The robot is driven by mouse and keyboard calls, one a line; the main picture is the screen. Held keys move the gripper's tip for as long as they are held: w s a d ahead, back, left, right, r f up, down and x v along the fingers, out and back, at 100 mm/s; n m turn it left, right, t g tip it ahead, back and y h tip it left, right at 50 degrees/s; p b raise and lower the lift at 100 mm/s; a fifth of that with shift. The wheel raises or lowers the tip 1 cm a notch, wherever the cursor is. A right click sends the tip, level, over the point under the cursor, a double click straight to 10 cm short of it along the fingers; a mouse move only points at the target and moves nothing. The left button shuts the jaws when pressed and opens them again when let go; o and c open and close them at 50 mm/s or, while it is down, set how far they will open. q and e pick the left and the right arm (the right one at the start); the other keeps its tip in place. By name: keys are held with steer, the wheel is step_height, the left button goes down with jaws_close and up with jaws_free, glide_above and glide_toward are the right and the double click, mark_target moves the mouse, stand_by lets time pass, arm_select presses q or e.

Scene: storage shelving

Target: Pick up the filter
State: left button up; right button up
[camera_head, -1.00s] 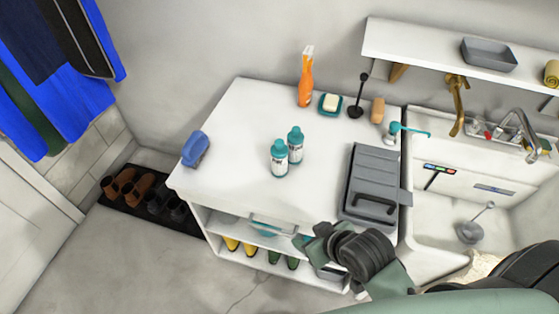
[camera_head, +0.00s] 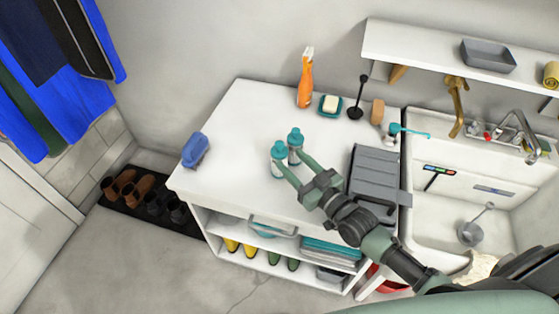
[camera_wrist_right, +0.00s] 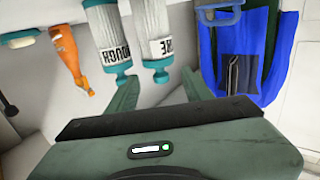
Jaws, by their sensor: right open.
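Two white filters with teal caps stand upright side by side on the white cabinet top: the front-left filter (camera_head: 278,162) and the back-right filter (camera_head: 295,142). In the wrist view, one reads "ROUGH" (camera_wrist_right: 108,35); the other's label (camera_wrist_right: 152,35) is only partly legible. My right gripper (camera_head: 295,166) is open and empty, its fingers pointing at the filters from the front right. In the head view, its fingertips overlap their lower parts; I cannot tell whether they touch. In the wrist view, the partly legible filter lies ahead of the finger gap (camera_wrist_right: 160,95). My left gripper is not in view.
A grey case (camera_head: 374,172) lies right of my arm, close to it. A sink (camera_head: 430,215) is at the right.

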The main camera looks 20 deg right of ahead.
mark_target(281, 151)
steer(key=x, duration=0.6)
steer(key=shift+w+f+p, duration=0.25)
steer(key=shift+w+p, duration=0.1)
steer(key=shift+p, duration=0.05)
jaws_close()
